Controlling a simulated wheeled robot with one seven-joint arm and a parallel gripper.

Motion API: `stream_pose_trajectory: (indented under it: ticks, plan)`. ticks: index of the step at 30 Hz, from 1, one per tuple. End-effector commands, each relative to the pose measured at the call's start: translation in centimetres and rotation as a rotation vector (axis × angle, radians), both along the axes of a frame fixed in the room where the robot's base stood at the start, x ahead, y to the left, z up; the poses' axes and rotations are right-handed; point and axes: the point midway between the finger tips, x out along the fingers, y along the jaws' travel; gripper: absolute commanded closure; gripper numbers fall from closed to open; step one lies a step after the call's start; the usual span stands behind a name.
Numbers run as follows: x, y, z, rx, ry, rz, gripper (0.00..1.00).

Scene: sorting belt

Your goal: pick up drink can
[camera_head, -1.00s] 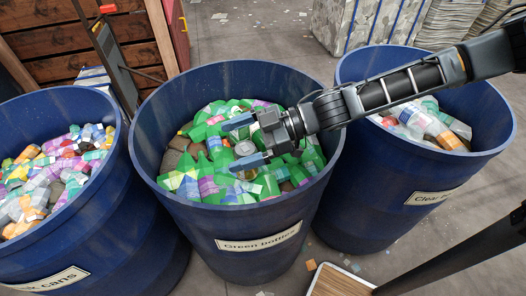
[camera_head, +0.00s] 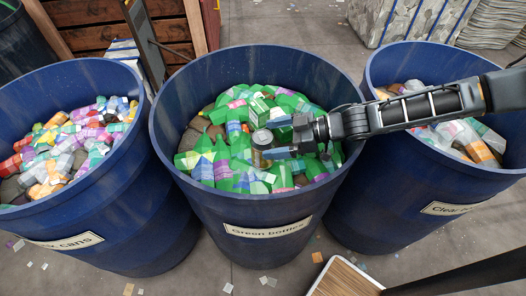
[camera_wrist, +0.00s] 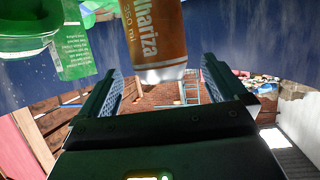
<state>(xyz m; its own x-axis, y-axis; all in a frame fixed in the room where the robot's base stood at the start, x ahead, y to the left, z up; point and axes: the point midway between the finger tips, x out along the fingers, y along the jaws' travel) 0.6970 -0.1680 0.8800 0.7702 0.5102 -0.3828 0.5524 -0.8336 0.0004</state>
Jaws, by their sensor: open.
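The drink can (camera_head: 262,139) stands among green bottles in the middle bin, its round silvery top showing in the head view. In the wrist view the can (camera_wrist: 156,38) is orange-brown with white lettering and a pale metal end. My gripper (camera_head: 275,138) reaches in from the right over the bottles. Its jaws are open, with the can at and just beyond the fingertips. In the wrist view the can lies between the lines of the two fingers (camera_wrist: 160,75), without clear contact.
The blue middle bin (camera_head: 262,212) is labelled "Green bottles". A cans bin (camera_head: 95,215) stands at left and a clear-bottles bin (camera_head: 385,215) at right, under my arm. Bottles crowd close around the can.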

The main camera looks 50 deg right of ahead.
Motion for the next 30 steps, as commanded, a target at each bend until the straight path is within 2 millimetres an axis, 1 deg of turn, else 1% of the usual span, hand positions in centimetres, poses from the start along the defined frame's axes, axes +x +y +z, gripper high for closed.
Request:
stream_pose_trajectory:
  ticks: [6,10,14,20,23,30]
  plan:
    - [2.6,1.9,-1.3,0.001,0.0,0.002,0.01]
    - [3.9,2.7,-2.1,0.002,-0.001,0.002,0.01]
    - [4.5,3.0,-2.3,0.001,0.001,0.0,0.01]
    - [4.5,3.0,-2.2,0.0,0.0,0.0,0.01]
    - [4.5,3.0,-2.2,0.0,0.0,0.0,0.09]
    - [4.5,3.0,-2.2,0.0,0.0,0.0,0.32]
